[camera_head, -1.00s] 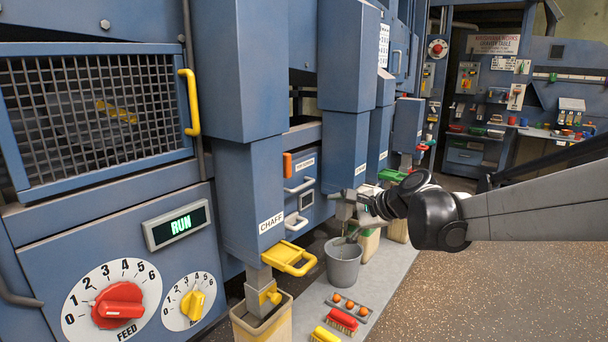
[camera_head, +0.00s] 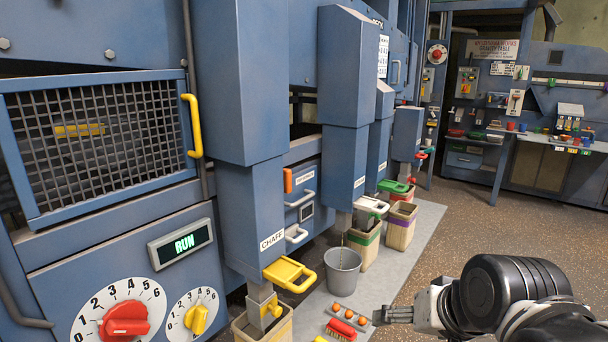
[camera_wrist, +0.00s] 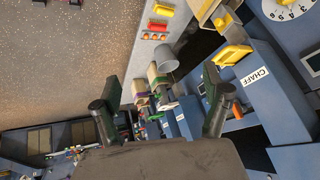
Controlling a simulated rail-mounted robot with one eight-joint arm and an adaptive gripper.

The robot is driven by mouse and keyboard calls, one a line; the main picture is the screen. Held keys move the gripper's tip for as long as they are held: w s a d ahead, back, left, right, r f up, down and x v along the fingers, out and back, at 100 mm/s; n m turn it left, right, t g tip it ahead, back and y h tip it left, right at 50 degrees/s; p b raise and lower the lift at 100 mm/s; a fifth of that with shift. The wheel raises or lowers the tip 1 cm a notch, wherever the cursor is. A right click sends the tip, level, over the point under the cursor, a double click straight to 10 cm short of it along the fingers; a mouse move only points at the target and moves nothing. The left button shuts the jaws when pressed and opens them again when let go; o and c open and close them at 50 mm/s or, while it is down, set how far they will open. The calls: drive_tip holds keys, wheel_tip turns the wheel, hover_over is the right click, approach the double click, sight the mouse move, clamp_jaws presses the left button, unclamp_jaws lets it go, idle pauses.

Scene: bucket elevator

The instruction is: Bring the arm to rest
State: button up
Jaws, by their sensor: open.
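My gripper (camera_head: 384,315) is at the lower right in the head view, over the floor by the edge of the grey mat. Its arm folds back toward the right edge of the picture. In the wrist view my gripper (camera_wrist: 160,108) shows two dark fingers spread wide apart with nothing between them. The gripper is apart from the machine and from the bucket.
Bins (camera_head: 401,225) stand under the blue spouts. The yellow CHAFF handle (camera_head: 290,274) juts out. Brown floor (camera_head: 500,232) is clear.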

drive_tip(key=s, duration=0.1)
drive_tip(key=s+d+n, duration=0.1)
drive_tip(key=s+d+f+n+h, duration=0.1)
drive_tip(key=s, duration=0.1)
drive_tip(key=shift+s+f+p, duration=0.1)
drive_tip(key=shift+p, duration=0.2)
